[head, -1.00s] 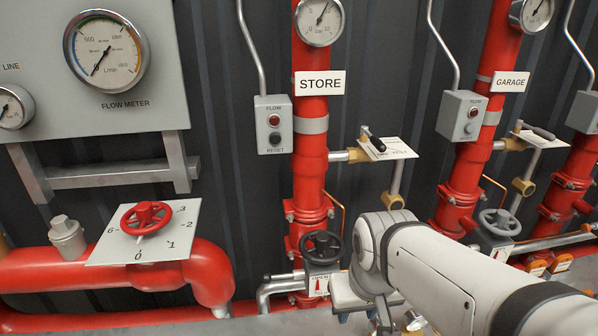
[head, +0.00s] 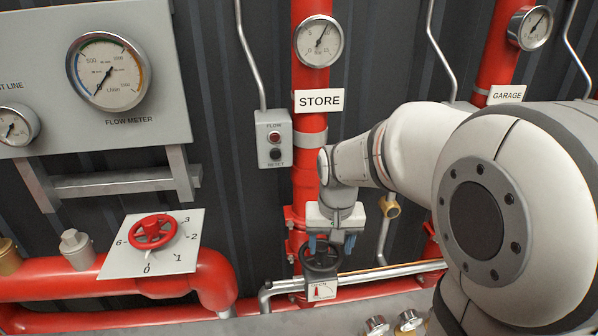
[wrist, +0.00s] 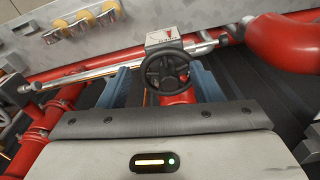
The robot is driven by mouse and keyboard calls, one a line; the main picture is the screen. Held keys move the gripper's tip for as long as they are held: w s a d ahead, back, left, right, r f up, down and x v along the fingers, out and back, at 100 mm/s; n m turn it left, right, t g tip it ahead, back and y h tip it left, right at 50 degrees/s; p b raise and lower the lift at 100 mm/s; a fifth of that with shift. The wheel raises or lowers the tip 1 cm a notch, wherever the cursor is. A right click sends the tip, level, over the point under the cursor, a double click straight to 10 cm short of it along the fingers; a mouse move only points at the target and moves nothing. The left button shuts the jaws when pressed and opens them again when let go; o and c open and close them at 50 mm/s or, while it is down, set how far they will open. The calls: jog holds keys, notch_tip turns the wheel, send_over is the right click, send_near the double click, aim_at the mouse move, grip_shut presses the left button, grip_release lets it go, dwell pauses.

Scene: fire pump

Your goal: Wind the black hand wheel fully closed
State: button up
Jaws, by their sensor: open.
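The black hand wheel (head: 320,258) sits low on the red STORE pipe, above a small white plate marked OPEN (head: 322,291) with a red pointer. My gripper (head: 332,243) is directly above the wheel, pointing down, with its blue fingers apart. In the wrist view the black wheel (wrist: 167,72) lies between the two open fingers of my gripper (wrist: 162,85), one on each side. I cannot tell whether the fingers touch its rim. Part of the wheel is hidden behind the fingers in the head view.
A red hand wheel (head: 152,231) on a numbered white plate stands to the left. A grey flow/reset box (head: 273,139) is on the wall above. A silver pipe (head: 385,273) runs right from the black wheel's valve. The flow meter (head: 107,72) hangs upper left.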

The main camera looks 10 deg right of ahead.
jog(key=m+g+p, duration=0.1)
jog(key=p, duration=0.3)
send_over(322, 245)
jog(key=shift+s+a+f, duration=0.1)
jog(key=shift+s+f, duration=0.1)
jog(key=shift+s, duration=0.05)
jog(key=shift+w+f, duration=0.2)
jog(key=shift+w+f+p, duration=0.1)
jog(key=shift+f+p, duration=0.45)
jog(key=shift+f, duration=3.4)
jog(key=shift+c, duration=0.3)
jog(key=c, duration=1.1)
jog(key=m+b, duration=0.1)
jog(key=m, duration=0.5)
jog(key=shift+m, duration=1.2)
